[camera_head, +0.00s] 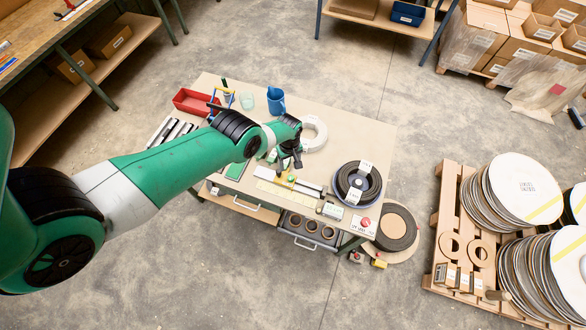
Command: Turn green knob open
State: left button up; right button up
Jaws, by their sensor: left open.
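My left arm reaches in from the left over the workbench (355,137). My left gripper (291,162) is black, open and empty, and points down above the middle of the bench. Small yellow and green parts (291,179) show just below the fingertips, too small for me to tell which one is the green knob or how it is turned. A green-edged item (235,171) lies left of the gripper. The arm and gripper hide part of the bench top. My right gripper is not in view.
A blue jug (275,101), a red tray (192,102) and a white coil (314,133) stand on the bench's back part. A black reel (358,184) and a red button (366,221) are at its right. A pallet of discs (450,215) stands farther right.

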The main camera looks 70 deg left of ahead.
aim_at(290, 177)
pick_arm(q)
notch_tip(290, 177, down, 11)
jog(key=b, duration=1)
jog(key=shift+f+b, duration=0.15)
jog(key=shift+b, duration=0.15)
grip_shut()
